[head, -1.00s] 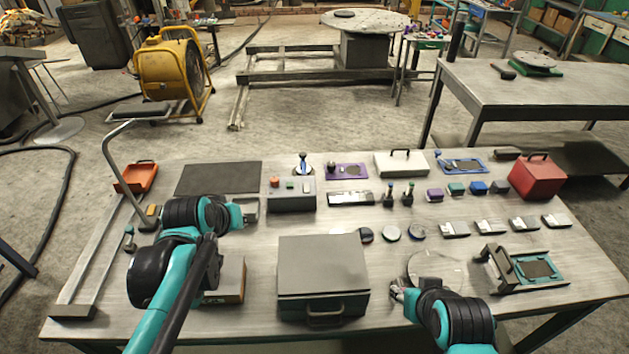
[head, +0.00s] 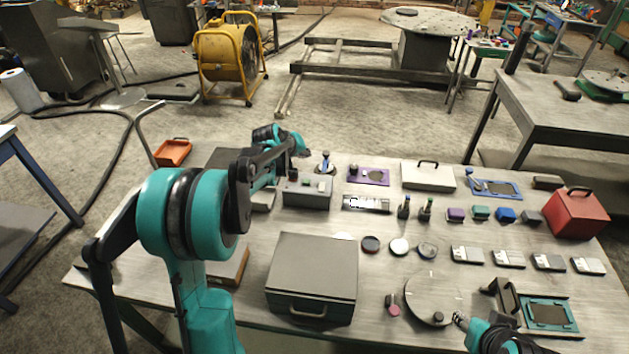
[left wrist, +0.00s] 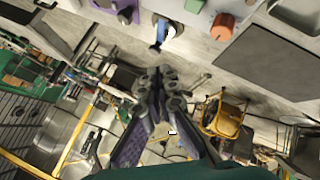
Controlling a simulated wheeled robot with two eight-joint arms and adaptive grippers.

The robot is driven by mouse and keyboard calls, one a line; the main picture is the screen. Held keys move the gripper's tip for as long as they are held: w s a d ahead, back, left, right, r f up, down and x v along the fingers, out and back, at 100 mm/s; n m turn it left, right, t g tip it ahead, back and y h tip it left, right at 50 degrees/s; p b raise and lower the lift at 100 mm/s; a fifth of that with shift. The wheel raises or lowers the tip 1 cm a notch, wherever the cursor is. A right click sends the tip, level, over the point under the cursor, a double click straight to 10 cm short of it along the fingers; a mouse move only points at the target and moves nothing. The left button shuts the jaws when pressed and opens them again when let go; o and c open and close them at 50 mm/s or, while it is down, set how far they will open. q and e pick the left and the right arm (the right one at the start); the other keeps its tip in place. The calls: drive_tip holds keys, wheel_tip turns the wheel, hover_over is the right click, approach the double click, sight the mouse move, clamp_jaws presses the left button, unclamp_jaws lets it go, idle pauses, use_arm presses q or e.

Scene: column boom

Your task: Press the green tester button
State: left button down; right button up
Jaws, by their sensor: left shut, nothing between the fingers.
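The tester is a grey box (head: 306,196) at the back left of the workbench, with small buttons on top. The green button (head: 306,183) is tiny in the head view. In the left wrist view the box is cut off at the top edge, with the green button (left wrist: 195,4) and an orange knob (left wrist: 222,27). My left gripper (head: 303,146) is above and behind the tester, apart from it. Its fingers (left wrist: 166,80) are closed together and empty. My right gripper (head: 459,318) is low by the round clear disc; its jaws are too small to judge.
A blue-handled stamp (head: 325,166) stands just behind the tester, near my left gripper. A purple tray (head: 381,177) and a white case (head: 428,177) lie to its right. A large grey box (head: 313,268) stands in front. A dark mat (left wrist: 285,55) lies beside the tester.

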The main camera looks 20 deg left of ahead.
sight(305, 182)
use_arm(q)
drive_tip(key=shift+f, duration=0.1)
wheel_tip(305, 182, down, 9)
drive_tip(key=b, duration=0.6)
drive_tip(key=shift+r, duration=0.2)
idle(1.3)
drive_tip(key=shift+f+b, duration=0.45)
drive_tip(key=shift+f+b, duration=0.35)
drive_tip(key=shift+f, duration=0.1)
idle(0.5)
drive_tip(key=shift+s+r, duration=0.1)
drive_tip(key=shift+r+p, duration=0.7)
drive_tip(key=shift+r, duration=0.15)
